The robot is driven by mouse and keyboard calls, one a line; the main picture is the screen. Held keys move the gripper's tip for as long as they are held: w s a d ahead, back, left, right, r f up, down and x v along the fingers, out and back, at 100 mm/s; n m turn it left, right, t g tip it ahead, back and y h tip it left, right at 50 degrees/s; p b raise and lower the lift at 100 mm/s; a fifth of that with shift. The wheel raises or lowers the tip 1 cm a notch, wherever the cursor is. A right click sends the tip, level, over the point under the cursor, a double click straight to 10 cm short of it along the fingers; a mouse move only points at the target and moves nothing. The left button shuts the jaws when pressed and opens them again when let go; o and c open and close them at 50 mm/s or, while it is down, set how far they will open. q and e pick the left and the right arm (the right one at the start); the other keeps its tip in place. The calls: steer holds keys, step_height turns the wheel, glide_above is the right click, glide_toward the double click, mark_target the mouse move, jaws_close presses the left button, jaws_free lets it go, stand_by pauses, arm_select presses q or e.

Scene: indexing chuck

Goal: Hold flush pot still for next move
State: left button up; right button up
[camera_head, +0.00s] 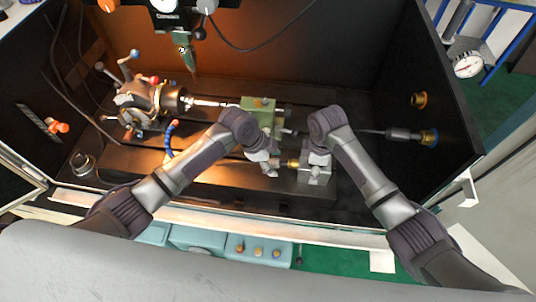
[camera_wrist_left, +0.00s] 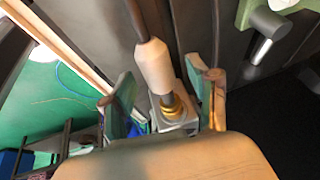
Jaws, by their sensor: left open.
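A pale cylinder with a brass collar (camera_wrist_left: 156,68) lies between the spread fingers of my left gripper (camera_wrist_left: 162,80) in the left wrist view. I cannot tell whether it is the flush pot, nor whether a finger touches it. In the head view my left gripper (camera_head: 267,166) is beside a brass fitting (camera_head: 292,163) at the front of the machine bed. My right gripper (camera_head: 317,158) is over a grey block (camera_head: 314,178) just right of that fitting; its fingers are too small to judge. A small metal cup (camera_head: 82,163) stands at the far left of the enclosure.
A green block (camera_head: 258,106) stands behind my grippers. A chuck unit with levers (camera_head: 140,100) is at the left, with a blue hose (camera_head: 170,138) beside it. A tool head (camera_head: 182,48) hangs above. The enclosure's front sill (camera_head: 330,226) runs below my arms.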

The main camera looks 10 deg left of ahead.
arm_select(q)
steer(key=shift+d+f, duration=0.1)
steer(key=shift+f, duration=0.1)
steer(key=shift+c, duration=0.2)
jaws_close()
